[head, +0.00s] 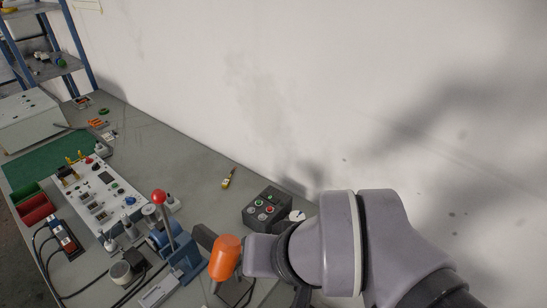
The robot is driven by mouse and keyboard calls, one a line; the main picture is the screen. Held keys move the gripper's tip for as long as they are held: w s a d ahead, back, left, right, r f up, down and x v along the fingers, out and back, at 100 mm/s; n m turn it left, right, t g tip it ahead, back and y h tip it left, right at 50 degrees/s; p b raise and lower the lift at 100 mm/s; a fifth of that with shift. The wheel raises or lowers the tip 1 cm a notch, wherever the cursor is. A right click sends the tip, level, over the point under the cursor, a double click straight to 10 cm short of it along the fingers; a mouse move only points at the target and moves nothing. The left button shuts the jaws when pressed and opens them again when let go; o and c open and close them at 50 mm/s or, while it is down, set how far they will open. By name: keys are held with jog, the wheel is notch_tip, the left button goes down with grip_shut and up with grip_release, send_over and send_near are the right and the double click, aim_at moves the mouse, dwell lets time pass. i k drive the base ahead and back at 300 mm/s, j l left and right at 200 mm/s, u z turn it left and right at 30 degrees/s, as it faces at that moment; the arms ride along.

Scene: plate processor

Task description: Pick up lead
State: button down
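I cannot pick out the lead for certain. Thin black cables (75,296) run along the near left of the grey bench. My arm comes in from the lower right, and its wrist reaches over the near right part of the bench. The end of my arm hides part of the bench there. An orange rounded object (224,257) shows just left of the wrist; I cannot tell if it touches my arm. My gripper's fingers cannot be made out, so whether they are open or shut does not show.
A white control panel (105,183) and a blue device with a red-knobbed lever (159,197) stand on the bench (190,165). A dark button box (268,208) and a yellow tool (229,178) lie toward the wall. A green mat (45,160) is at left. A blue-framed shelf (78,42) stands behind.

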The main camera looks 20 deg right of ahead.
aim_at(224, 185)
jog(key=i+l, duration=0.25)
jog(key=i+l+u, duration=0.15)
jog(key=l, duration=0.3)
jog(key=i+l, duration=0.35)
jog(key=u, duration=0.05)
